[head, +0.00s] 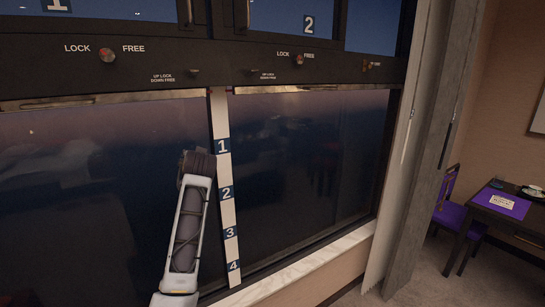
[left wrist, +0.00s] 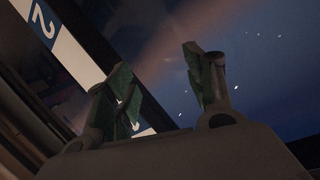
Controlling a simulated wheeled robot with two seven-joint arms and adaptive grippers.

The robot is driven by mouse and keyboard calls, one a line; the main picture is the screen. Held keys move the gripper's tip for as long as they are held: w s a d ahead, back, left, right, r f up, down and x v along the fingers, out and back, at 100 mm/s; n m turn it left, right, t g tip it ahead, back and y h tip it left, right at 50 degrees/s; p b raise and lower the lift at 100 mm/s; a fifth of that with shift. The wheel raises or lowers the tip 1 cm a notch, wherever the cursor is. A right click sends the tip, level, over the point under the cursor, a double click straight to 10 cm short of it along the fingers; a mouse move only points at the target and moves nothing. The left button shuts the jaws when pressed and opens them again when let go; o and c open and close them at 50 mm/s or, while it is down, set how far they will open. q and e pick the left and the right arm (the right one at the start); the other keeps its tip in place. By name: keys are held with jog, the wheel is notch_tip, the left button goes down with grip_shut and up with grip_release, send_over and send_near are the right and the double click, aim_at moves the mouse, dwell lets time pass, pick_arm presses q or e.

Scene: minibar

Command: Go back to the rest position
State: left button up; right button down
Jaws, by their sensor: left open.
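My left arm rises from the bottom of the head view, and its dark end lies in front of the left dark glass pane (head: 60,160), beside the numbered strip (head: 229,215). In the left wrist view my left gripper (left wrist: 160,68) is open, with two greenish fingers spread apart and nothing between them. The numbered strip also shows in the left wrist view (left wrist: 70,60), at the upper left behind the fingers. The fingers are hidden in the head view. My right gripper is in neither view.
A dark beam with a left knob (head: 107,55) and a right knob (head: 299,60), marked LOCK and FREE, runs above the panes. A pale sill (head: 300,270) runs below. At right stand a grey post (head: 425,150), a purple chair (head: 452,212) and a table (head: 515,226). Carpet is bare before them.

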pick_arm(q)
jog(key=d+f+m+g+h, duration=0.3)
jog(key=f, duration=3)
jog(key=s+d+f+g+h+b, duration=0.1)
jog(key=s+f, duration=0.4)
jog(key=f, duration=0.5)
jog(key=s+f+g, duration=0.1)
jog(key=s+f, duration=0.3)
jog(key=f, duration=0.7)
jog(key=s+d+f+g+h+b, duration=0.1)
jog(key=s+f, duration=0.4)
jog(key=f, duration=0.5)
jog(key=s+a+f+g, duration=0.2)
jog(key=s+f+g, duration=0.1)
jog(key=s+f, duration=2.1)
jog(key=s+a+f+g, duration=0.1)
jog(key=s+f, duration=0.1)
jog(key=s, duration=0.9)
jog(key=s+a+f+g, duration=0.1)
jog(key=s+f, duration=0.2)
jog(key=s, duration=0.8)
jog(key=s+a+f+g, duration=0.1)
jog(key=s+f, duration=0.2)
jog(key=s, duration=0.8)
jog(key=shift+s+n+h+b, duration=0.4)
